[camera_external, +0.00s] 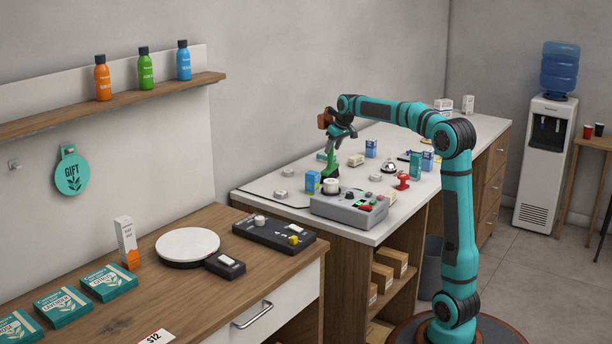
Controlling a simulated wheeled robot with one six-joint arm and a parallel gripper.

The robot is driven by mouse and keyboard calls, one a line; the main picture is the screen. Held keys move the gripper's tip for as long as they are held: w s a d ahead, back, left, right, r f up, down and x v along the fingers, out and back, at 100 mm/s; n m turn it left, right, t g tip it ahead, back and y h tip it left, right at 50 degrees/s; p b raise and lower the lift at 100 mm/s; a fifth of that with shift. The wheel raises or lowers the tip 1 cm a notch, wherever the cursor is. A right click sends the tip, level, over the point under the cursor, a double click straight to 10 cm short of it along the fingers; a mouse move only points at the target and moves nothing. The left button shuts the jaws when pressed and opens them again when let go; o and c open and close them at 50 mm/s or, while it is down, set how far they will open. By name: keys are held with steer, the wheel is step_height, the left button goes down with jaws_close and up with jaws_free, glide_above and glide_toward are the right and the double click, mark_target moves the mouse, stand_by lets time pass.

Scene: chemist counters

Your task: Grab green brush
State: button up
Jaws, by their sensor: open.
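A green brush (331,160) stands on the white counter (262,189), behind the grey control box. Its green upper part reaches up toward my gripper (335,143). My gripper is at the end of the teal arm, pointing down over the brush. Its jaws are open and look close around or beside the top of the brush. The picture is too small to tell whether they touch it. The lower end of the brush is partly hidden behind nearby items.
A grey control box (349,208) with a white knob stands in front of the brush. A blue box (312,182) is just left of it. A bell (389,167), a red stamp (402,181) and small boxes stand to the right. A wooden counter (190,290) is at front left.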

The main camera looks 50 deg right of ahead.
mark_target(330, 167)
steer(key=x, duration=0.4)
steer(key=shift+d, duration=0.1)
jaws_close()
